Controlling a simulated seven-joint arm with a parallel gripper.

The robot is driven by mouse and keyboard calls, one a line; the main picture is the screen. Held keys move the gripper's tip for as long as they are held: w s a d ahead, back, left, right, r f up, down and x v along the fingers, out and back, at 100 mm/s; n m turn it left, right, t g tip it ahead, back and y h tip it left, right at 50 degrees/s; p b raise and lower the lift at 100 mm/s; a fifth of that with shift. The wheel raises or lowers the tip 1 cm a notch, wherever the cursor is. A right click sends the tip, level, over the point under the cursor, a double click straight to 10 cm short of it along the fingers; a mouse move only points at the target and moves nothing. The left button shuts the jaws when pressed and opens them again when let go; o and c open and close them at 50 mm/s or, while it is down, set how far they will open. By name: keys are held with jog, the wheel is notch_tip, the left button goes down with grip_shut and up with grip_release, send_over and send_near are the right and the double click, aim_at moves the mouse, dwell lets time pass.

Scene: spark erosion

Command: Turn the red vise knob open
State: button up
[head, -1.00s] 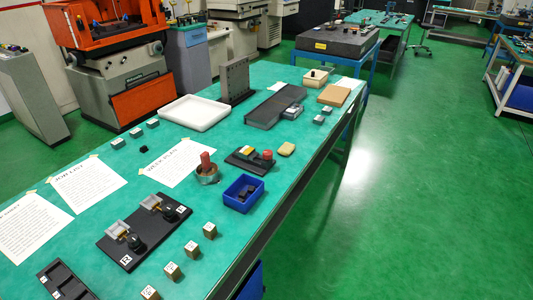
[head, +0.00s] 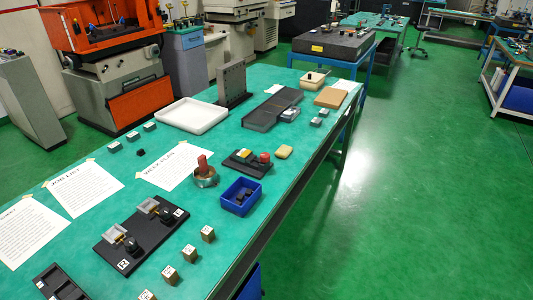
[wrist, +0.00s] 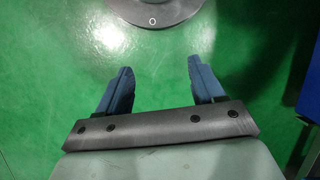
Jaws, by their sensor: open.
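A red knob (head: 265,157) sits at the right end of a small dark fixture (head: 238,163) on the green bench, with a yellow and white piece beside it. A second red, upright handle (head: 203,163) stands in a round copper-coloured holder (head: 205,180) just to the left. I cannot tell from the picture which way the knob is turned. My gripper (wrist: 158,68) shows only in the wrist view, with its two blue fingers wide apart and nothing between them. It is over green floor, and neither the knob nor the fixture shows in that view.
A black board with two clamps (head: 120,258) and several small blocks are nearer. A round grey disc (wrist: 152,12) lies ahead of my fingers.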

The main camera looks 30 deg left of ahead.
jog(key=w+a+r+n+t+y, duration=0.1)
jog(key=w+a+r+n+t, duration=0.15)
jog(key=w+a+r, duration=0.95)
jog(key=w+a+r+n+t+y, duration=0.1)
jog(key=w+a+r+t, duration=0.2)
jog(key=w+a+r, duration=0.85)
jog(key=w+a+r+m+t+y, duration=0.1)
jog(key=w+a+r, duration=0.6)
jog(key=a+r, duration=0.2)
jog(key=w+a+r+y, duration=0.1)
jog(key=w+a+r, duration=0.65)
jog(key=a, duration=0.25)
notch_tip(320, 180, up, 15)
jog(key=m+g+y, duration=0.1)
jog(key=m+g, duration=0.3)
jog(key=m, duration=1.4)
send_over(265, 155)
jog(key=w+d, duration=0.2)
jog(key=d, duration=0.3)
jog(key=x, duration=1.3)
jog(key=shift+w+f, duration=0.3)
jog(key=shift+w, duration=0.05)
jog(key=shift+c, duration=0.3)
